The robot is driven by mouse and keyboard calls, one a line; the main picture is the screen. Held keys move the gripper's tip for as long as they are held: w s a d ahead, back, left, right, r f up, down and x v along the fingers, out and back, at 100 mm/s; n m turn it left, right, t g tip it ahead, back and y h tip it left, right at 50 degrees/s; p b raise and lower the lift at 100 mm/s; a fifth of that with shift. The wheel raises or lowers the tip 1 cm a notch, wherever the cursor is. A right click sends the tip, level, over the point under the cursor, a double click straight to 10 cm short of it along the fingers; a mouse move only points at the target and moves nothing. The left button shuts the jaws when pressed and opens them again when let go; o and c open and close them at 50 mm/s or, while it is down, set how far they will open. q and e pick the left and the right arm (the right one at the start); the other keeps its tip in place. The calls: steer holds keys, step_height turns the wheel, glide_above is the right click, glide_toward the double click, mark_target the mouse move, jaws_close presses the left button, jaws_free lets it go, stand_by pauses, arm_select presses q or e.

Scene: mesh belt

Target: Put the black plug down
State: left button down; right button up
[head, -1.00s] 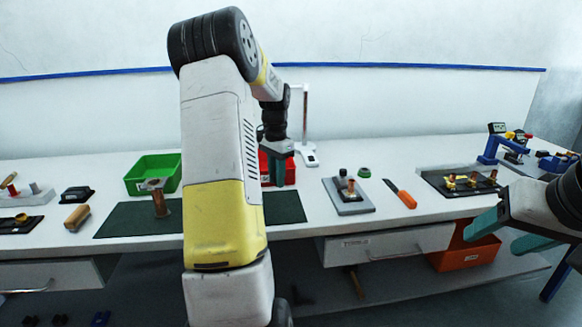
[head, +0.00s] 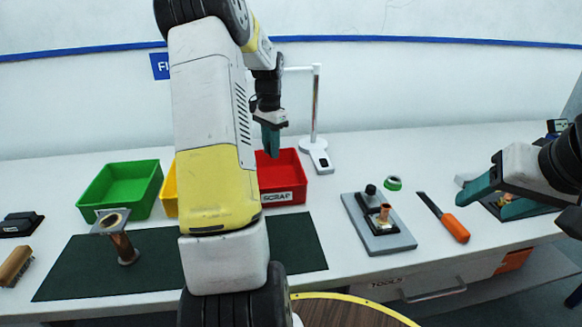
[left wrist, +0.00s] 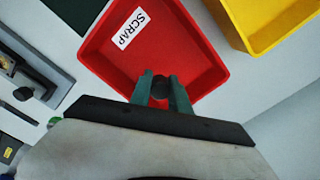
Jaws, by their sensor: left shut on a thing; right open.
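My left gripper (head: 271,140) is shut on the black plug (left wrist: 160,87), which shows as a dark round piece between the teal fingertips in the left wrist view. In the head view the plug cannot be made out. The gripper is above the red bin labelled SCRAP (head: 290,190), and that bin (left wrist: 200,50) lies beneath the fingers in the left wrist view. The bin's visible floor looks empty. Its left part is hidden by my left arm in the head view. My right gripper (head: 485,200) is open and empty above the table's right side.
A green bin (head: 122,190) and a partly hidden yellow bin (head: 169,190) stand left of the red one. A dark mat (head: 70,277) bears a copper-coloured flanged tube (head: 122,245). A grey plate (head: 385,240) with a fixture, an orange-handled tool (head: 453,226) and a white stand (head: 319,160) are to the right.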

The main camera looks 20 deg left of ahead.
mark_target(272, 183)
arm_select(q)
step_height(272, 183, down, 9)
steer(key=shift+f, duration=0.2)
steer(key=shift+f, duration=0.1)
steer(key=c, duration=1.2)
jaws_free()
steer(key=shift+c, duration=0.2)
step_height(272, 183, up, 12)
steer(key=shift+r, duration=0.1)
steer(key=s+d+r+n+t, duration=0.1)
steer(key=s+d+r+t, duration=0.1)
steer(key=s+d+r, duration=0.45)
steer(key=s+d+r+n+t+h, duration=0.1)
steer(key=s+d+r+t, duration=0.1)
steer(key=s+d, duration=0.5)
steer(key=s+d+r+n+t+h, duration=0.1)
steer(key=s+d+r+n+t, duration=0.1)
steer(key=s+d, duration=0.6)
steer(key=s, duration=0.4)
steer(key=shift+s+r, duration=0.2)
steer(key=shift+r, duration=0.05)
